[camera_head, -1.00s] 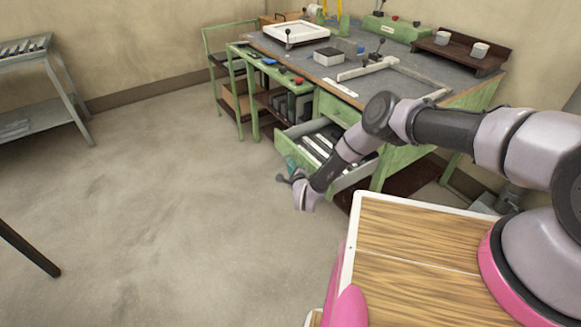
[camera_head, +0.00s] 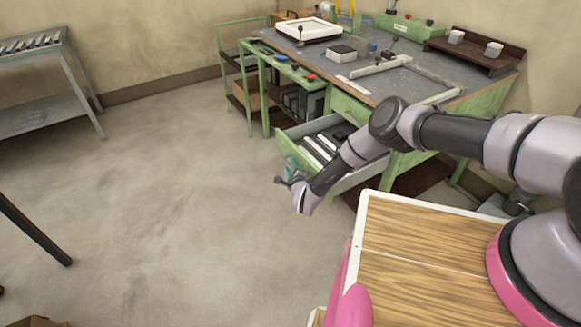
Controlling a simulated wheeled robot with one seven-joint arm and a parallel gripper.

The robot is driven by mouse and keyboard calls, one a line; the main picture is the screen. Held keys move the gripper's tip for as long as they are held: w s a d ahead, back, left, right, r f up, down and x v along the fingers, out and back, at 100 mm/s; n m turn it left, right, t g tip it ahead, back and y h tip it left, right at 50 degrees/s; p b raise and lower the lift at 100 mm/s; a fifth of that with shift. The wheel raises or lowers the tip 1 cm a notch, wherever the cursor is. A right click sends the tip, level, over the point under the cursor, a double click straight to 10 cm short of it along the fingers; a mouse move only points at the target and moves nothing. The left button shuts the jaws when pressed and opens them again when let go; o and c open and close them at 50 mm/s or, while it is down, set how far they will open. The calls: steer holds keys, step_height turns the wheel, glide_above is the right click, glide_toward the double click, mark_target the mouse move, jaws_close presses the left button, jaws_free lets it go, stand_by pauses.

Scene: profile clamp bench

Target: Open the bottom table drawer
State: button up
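The bottom drawer (camera_head: 283,148) of the green workbench is pulled out toward the left. Its green front faces left, and white and dark strips lie inside. A smaller drawer (camera_head: 352,109) above it is shut. My gripper (camera_head: 284,181) is low in front of the bottom drawer's front, beside a small teal part (camera_head: 291,165). My wrist covers part of the drawer's near side. The fingers are small and partly hidden, so I cannot tell whether they are open, shut or touching the drawer.
The bench top (camera_head: 400,85) carries a white-framed tray (camera_head: 308,29), a metal frame and a dark rack (camera_head: 474,52). A green cart (camera_head: 240,80) stands left of the bench. A grey table (camera_head: 40,75) is at far left. The floor between is clear.

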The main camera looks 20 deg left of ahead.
steer(key=v, duration=1)
steer(key=shift+s+d, duration=0.25)
steer(key=shift+s, duration=0.05)
steer(key=shift+r, duration=0.1)
